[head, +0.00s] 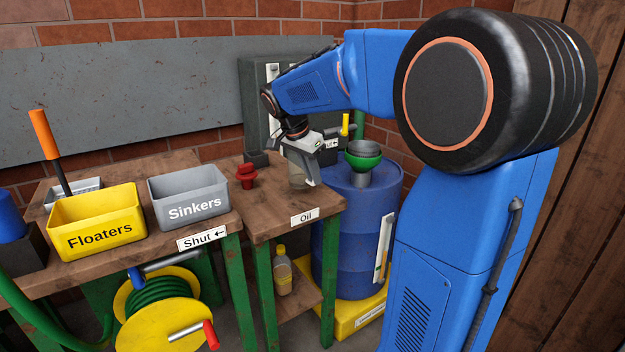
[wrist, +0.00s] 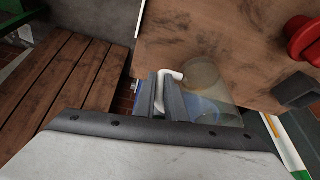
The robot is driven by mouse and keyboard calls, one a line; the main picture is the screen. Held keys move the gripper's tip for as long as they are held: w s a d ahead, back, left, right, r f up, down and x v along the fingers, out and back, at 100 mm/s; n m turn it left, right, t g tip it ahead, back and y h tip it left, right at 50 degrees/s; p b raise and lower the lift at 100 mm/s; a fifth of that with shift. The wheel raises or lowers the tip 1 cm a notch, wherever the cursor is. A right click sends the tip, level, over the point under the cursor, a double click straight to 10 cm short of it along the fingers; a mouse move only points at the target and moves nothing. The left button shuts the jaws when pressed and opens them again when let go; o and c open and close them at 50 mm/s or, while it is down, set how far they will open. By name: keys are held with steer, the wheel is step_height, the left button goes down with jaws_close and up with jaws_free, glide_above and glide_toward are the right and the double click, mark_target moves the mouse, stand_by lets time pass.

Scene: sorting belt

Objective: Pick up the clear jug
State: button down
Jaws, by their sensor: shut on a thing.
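The clear jug (head: 297,176) is at the oil table, above the "Oil" label. It is see-through and partly hidden by my gripper (head: 313,172) in the head view. In the wrist view the jug (wrist: 205,82) shows as a faint round body with a pale curved handle. My gripper (wrist: 161,95) is shut on that handle, its two dark fingers on either side of it. I cannot tell whether the jug's base touches the wood or hangs just above it.
A blue drum (head: 352,235) with a green funnel (head: 364,150) stands just right of the table. A red object (head: 247,176) and a dark block (head: 257,159) are left of the jug. Yellow (head: 98,222) and grey (head: 190,196) bins stand farther left.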

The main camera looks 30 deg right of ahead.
steer(key=s+a, duration=0.2)
steer(key=a, duration=0.6)
steer(key=s+a+r, duration=0.1)
steer(key=s+a, duration=0.1)
steer(key=a, duration=0.7)
steer(key=shift+s+r, duration=0.15)
steer(key=shift+s, duration=0.2)
steer(key=shift+a, duration=0.2)
steer(key=shift+s, duration=0.1)
stand_by(0.6)
